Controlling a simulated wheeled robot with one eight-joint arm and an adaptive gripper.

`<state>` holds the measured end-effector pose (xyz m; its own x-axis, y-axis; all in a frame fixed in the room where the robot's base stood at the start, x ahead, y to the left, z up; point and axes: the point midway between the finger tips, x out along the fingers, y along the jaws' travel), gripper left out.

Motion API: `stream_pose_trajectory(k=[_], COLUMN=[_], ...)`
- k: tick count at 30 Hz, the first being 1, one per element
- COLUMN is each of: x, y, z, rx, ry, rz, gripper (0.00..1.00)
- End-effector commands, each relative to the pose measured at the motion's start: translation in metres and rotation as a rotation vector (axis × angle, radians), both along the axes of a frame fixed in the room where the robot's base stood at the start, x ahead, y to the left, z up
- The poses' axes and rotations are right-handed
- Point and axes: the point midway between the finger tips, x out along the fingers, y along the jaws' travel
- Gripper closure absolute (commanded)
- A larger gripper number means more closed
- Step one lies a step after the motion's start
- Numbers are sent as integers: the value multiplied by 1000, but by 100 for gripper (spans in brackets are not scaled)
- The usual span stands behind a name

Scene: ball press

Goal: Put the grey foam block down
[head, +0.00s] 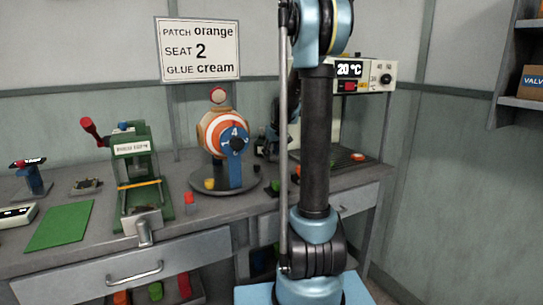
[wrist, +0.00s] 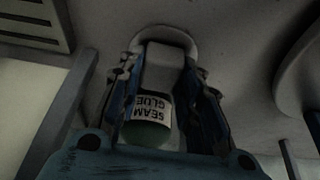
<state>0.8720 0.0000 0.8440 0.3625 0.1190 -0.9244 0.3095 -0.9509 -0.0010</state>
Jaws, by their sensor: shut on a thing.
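In the wrist view my gripper (wrist: 165,75) is shut on the grey foam block (wrist: 165,65), which sits between its blue-lined fingers. A jar labelled "SEAM GLUE" (wrist: 153,108) with a green end shows between the fingers, just below the block in the picture. I cannot tell whether the block touches the jar. In the head view the gripper and block cannot be made out clearly behind my arm.
The grey bench (head: 85,243) holds a green press (head: 136,170), an orange-and-white ball (head: 222,133) on a round stand, a green mat (head: 60,225) and a red-topped jar (head: 190,203). A sign (head: 198,49) hangs behind. A machine reading 20 °C (head: 362,75) stands right.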

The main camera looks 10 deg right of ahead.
Motion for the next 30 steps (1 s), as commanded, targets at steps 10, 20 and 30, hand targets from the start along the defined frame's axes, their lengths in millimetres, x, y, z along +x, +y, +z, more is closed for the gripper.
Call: stream_pose_trajectory(k=[10,20,30], x=[0,0,-17], y=[0,-1,-7], z=[-1,1,43], rx=[0,0,-1], ry=[0,0,0], rz=[0,-1,-1], gripper=[47,47,47])
